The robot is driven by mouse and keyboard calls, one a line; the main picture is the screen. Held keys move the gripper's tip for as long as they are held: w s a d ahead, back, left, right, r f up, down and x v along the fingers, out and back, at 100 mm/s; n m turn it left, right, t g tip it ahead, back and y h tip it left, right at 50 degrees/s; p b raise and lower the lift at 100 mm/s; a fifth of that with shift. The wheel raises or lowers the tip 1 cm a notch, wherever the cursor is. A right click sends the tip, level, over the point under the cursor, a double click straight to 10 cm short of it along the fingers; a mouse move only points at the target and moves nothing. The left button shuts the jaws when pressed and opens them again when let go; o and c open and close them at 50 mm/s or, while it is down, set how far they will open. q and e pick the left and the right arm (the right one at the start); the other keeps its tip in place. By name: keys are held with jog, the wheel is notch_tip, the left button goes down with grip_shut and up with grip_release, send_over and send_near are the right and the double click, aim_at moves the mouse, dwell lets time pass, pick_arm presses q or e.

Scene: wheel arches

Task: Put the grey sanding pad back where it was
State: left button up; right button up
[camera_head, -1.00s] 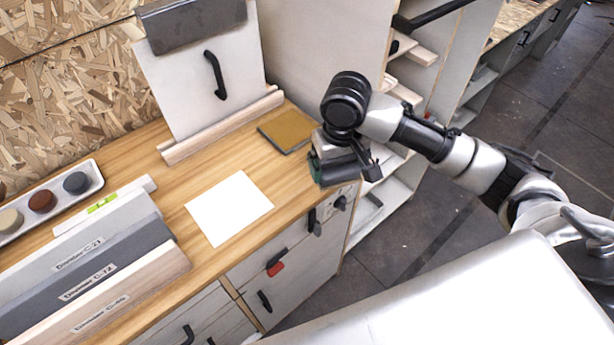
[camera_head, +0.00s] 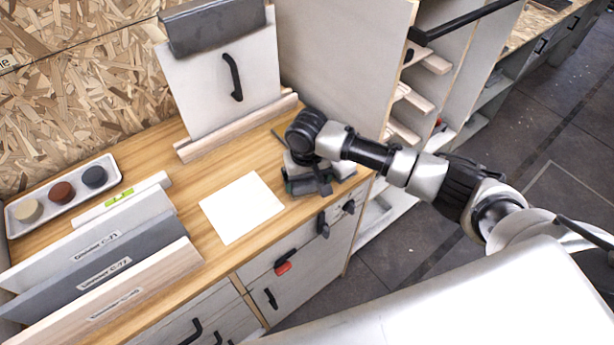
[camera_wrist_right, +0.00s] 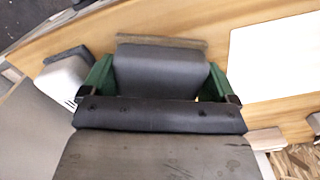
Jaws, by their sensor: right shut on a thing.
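My right gripper (camera_head: 308,186) is over the right end of the wooden worktop, near its front edge. In the right wrist view its green fingers (camera_wrist_right: 158,80) are shut on the dark grey sanding pad (camera_wrist_right: 162,68), one finger on each side. A thin brown strip (camera_wrist_right: 160,41) shows just beyond the pad; I cannot tell if they touch. The gripper hides most of the spot where the mustard-brown sheet lay. My left gripper is not in view.
A white sheet (camera_head: 240,208) lies left of the gripper. A tilted board with a black handle (camera_head: 235,78) stands behind on a wooden rail. A tray (camera_head: 112,166) with three round pieces and several labelled boards are at the left. A tall panel (camera_head: 345,60) rises behind the gripper.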

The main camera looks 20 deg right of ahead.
jog(key=shift+f, duration=0.1)
jog(key=o, duration=0.7)
notch_tip(320, 180, up, 12)
jog(key=b, duration=0.1)
dwell(0.3)
